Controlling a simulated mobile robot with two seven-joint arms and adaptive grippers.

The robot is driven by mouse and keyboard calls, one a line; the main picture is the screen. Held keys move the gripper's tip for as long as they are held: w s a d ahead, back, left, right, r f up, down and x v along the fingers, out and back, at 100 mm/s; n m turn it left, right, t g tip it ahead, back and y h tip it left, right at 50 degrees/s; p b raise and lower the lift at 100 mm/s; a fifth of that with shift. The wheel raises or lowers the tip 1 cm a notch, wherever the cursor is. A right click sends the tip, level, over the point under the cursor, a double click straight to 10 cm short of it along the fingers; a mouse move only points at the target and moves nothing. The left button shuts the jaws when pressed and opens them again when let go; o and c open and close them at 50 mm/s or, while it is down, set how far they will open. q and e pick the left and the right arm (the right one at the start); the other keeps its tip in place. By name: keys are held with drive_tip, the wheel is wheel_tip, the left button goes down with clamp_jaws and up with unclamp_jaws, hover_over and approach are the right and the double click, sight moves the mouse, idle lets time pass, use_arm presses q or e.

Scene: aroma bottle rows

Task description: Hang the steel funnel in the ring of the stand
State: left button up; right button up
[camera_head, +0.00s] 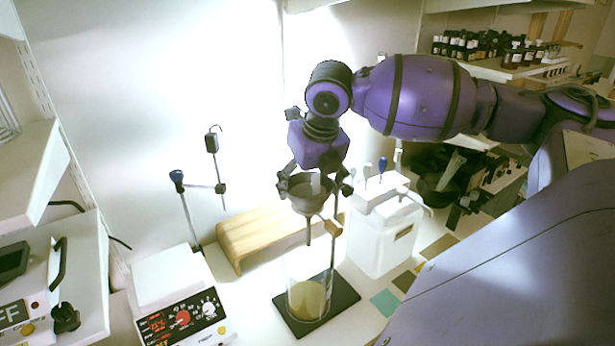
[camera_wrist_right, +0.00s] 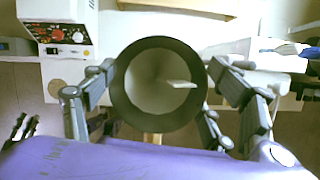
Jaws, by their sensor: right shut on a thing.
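The steel funnel (camera_head: 307,197) is a grey cone with its mouth up and its stem down. My right gripper (camera_head: 314,186) is shut on the funnel, with its fingers on both sides of the rim. The wrist view looks down into the funnel's round mouth (camera_wrist_right: 150,100) between the fingers. The stand has a black base plate (camera_head: 343,294), an upright rod and a brownish clamp (camera_head: 333,227) just below and right of the funnel. The ring is hard to make out; I cannot tell whether the funnel touches it.
A glass vessel with yellowish contents (camera_head: 308,299) stands on the base plate below the funnel. A white hotplate (camera_head: 172,290) is at left, a wooden block (camera_head: 262,237) behind, and a white container (camera_head: 382,235) at right. Another rod with a clamp (camera_head: 220,188) rises behind the hotplate.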

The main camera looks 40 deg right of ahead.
drive_tip(key=o, duration=1.6)
drive_tip(key=shift+o, duration=0.2)
drive_tip(key=v, duration=1.2)
drive_tip(key=shift+f, duration=0.1)
